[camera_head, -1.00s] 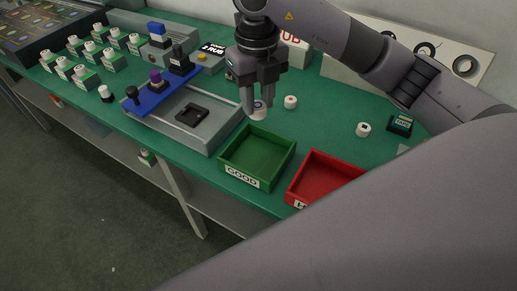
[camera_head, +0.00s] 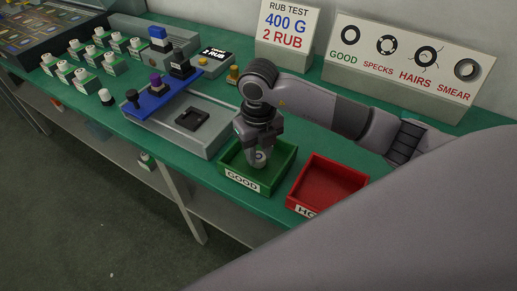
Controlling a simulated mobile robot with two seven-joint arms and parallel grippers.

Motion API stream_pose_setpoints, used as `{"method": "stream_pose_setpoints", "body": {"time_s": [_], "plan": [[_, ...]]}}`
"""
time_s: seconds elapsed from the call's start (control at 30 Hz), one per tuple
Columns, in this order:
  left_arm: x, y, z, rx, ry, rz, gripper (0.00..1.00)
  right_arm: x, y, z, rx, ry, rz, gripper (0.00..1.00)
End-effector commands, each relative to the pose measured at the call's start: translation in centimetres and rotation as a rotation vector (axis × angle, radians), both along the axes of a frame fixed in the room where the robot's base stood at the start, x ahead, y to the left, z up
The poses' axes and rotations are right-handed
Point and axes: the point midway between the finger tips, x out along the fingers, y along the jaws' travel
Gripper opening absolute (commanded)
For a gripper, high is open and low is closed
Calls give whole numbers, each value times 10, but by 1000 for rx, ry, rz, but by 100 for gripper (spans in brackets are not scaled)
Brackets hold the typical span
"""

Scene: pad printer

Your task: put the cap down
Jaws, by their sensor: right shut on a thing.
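A small whitish cap (camera_head: 260,156) is between the fingers of my right gripper (camera_head: 259,158), which is shut on it. The gripper points down over the green tray labelled GOOD (camera_head: 238,181), with the fingers inside the tray's outline. I cannot tell whether the cap touches the tray floor. The red tray (camera_head: 329,184) stands to the right of the green one, its label partly hidden by my own arm. My left gripper is not in view.
The grey pad printer with its blue bar (camera_head: 154,103) stands left of the green tray. Several white-topped bottles (camera_head: 84,76) stand at the far left. The rub test sign (camera_head: 287,22) and the sample board (camera_head: 400,62) stand at the back.

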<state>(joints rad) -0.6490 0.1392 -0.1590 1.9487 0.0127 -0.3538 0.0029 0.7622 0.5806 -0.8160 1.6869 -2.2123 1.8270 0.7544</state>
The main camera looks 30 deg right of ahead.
Motion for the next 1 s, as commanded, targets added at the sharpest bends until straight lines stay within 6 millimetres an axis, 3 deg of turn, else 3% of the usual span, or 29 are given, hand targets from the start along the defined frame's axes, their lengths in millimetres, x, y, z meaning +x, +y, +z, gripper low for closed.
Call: {"method": "stream_pose_setpoints", "body": {"time_s": [0.3,0.33,0.4,0.77,0.87,1.0], "plan": [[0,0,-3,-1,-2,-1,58,0,0,-4,0,-1,0,0],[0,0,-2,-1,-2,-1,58,0,0,-2,0,-2,0,42],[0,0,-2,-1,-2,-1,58,0,0,-2,0,-1,0,58],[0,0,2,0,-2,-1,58,0,0,3,0,-1,0,58],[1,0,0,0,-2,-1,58,2,0,14,0,-6,0,58],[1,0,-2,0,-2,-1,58,2,0,43,0,-8,0,58]]}}
